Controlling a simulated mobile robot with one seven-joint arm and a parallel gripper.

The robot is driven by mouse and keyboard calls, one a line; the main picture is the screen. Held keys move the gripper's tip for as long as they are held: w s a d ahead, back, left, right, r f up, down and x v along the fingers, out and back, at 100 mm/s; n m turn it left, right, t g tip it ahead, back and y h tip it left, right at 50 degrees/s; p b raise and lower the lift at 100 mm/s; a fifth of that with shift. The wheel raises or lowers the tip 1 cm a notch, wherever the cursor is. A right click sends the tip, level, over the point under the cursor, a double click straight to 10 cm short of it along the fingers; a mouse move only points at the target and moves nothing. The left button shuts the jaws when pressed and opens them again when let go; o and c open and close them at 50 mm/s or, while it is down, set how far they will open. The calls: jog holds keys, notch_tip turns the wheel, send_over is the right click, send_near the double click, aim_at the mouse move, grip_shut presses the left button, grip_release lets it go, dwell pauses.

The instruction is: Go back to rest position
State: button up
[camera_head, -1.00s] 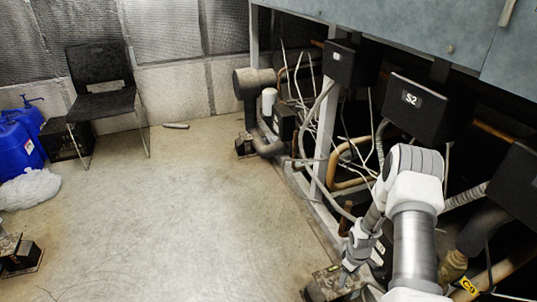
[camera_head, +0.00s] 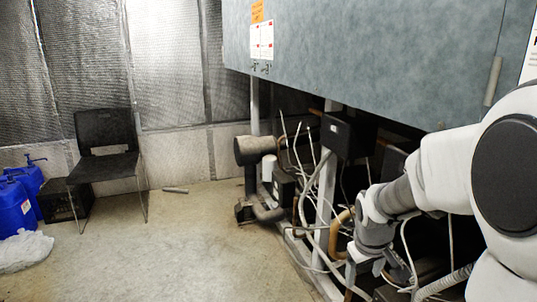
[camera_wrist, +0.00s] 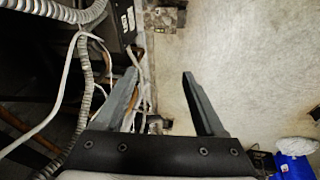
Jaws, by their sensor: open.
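My gripper (camera_wrist: 160,74) is open and empty in the wrist view, its two grey fingers apart with floor and pipework beyond them. In the head view my gripper (camera_head: 398,272) is small at the lower right, in front of the compressor rack's pipes and partly lost among them. My white and grey arm reaches in from the right edge and hides part of the rack. The rack's grey-blue upper panel (camera_head: 370,58) spans the upper right, above the arm.
A black control box (camera_head: 346,136), loose cables and a tan pipe (camera_head: 340,232) crowd the rack near my gripper. A black chair (camera_head: 105,145), blue jugs (camera_head: 13,207) and a white bag (camera_head: 24,250) stand left.

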jog(key=s+a+r+m+t+y, duration=0.15)
jog(key=s+a+r, duration=0.25)
jog(key=s+r, duration=0.45)
jog(key=s+a+r+m+t, duration=0.1)
jog(key=s+a+r+m, duration=0.3)
jog(key=s, duration=0.7)
notch_tip(320, 180, up, 22)
jog(key=n+p, duration=0.2)
jog(key=p, duration=2)
jog(key=shift+d+f, duration=0.15)
jog(key=shift+d, duration=0.2)
jog(key=shift+f+n, duration=0.1)
jog(key=shift+n, duration=0.15)
jog(key=c, duration=0.4)
jog(key=shift+o, duration=0.2)
jog(key=shift+s+a, duration=0.1)
